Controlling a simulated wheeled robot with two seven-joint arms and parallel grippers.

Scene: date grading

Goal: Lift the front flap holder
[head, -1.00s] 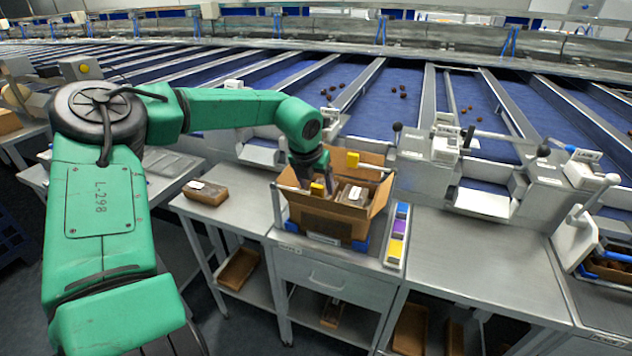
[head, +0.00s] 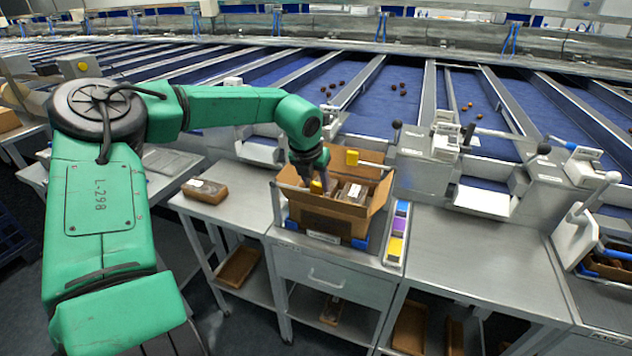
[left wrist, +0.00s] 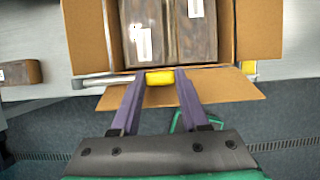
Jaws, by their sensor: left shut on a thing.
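The front flap holder is a metal bar (left wrist: 105,80) with a yellow grip (left wrist: 160,77), lying along the near side of an open cardboard box (head: 335,207). My left gripper (left wrist: 157,84) has its two purple fingers on either side of the yellow grip and is shut on it. In the head view the left gripper (head: 314,178) is at the box's near left part, and its wrist hides some of the box. The front flap (left wrist: 215,88) slopes outward beneath the bar. Brown packs (left wrist: 170,30) lie in the box. My right gripper is not in view.
A strip of coloured blocks (head: 399,228) stands right of the box. A brown pack (head: 205,191) lies on the left table. The right tabletop (head: 470,255) is clear. Sorting lanes with dates run behind.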

